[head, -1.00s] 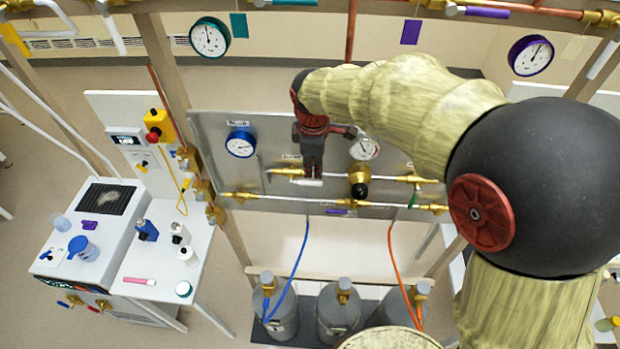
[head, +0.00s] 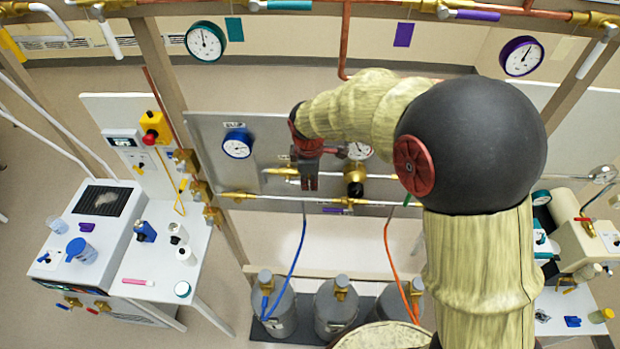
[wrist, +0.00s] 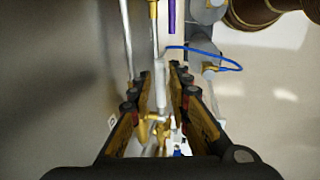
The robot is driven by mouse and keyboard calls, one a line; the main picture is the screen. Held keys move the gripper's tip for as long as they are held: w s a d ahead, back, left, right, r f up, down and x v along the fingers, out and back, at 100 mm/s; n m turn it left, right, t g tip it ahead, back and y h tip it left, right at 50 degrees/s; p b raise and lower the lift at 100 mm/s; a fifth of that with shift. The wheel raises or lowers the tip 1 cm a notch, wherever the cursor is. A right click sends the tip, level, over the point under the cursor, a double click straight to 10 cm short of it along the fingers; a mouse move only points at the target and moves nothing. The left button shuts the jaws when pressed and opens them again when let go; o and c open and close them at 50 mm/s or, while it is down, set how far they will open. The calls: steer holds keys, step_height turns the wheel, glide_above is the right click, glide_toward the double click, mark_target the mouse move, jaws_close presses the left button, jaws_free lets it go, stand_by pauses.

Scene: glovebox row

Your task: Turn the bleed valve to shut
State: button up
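My gripper (head: 308,186) is in front of the grey panel, in the middle of the head view, pointing down over the upper brass pipe line. In the wrist view its two fingers (wrist: 160,80) are apart, with a pale grey bar-shaped part (wrist: 160,77) in the gap between them. I cannot tell whether either finger touches it. Brass fittings (wrist: 152,133) show lower between the fingers. A brass and yellow fitting (head: 281,171) shows just left of my gripper. The bleed valve is probably here, but its handle is largely hidden by my gripper and the label is unreadable.
A blue gauge (head: 238,143) is left of my gripper. A brass regulator with a black knob (head: 355,181) and a white-faced gauge (head: 360,151) are close on the right. A lower pipe (head: 270,197) crosses below. Grey cylinders (head: 335,308) with hoses stand under the panel.

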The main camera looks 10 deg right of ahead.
steer(key=shift+c, duration=1.1)
jaws_close()
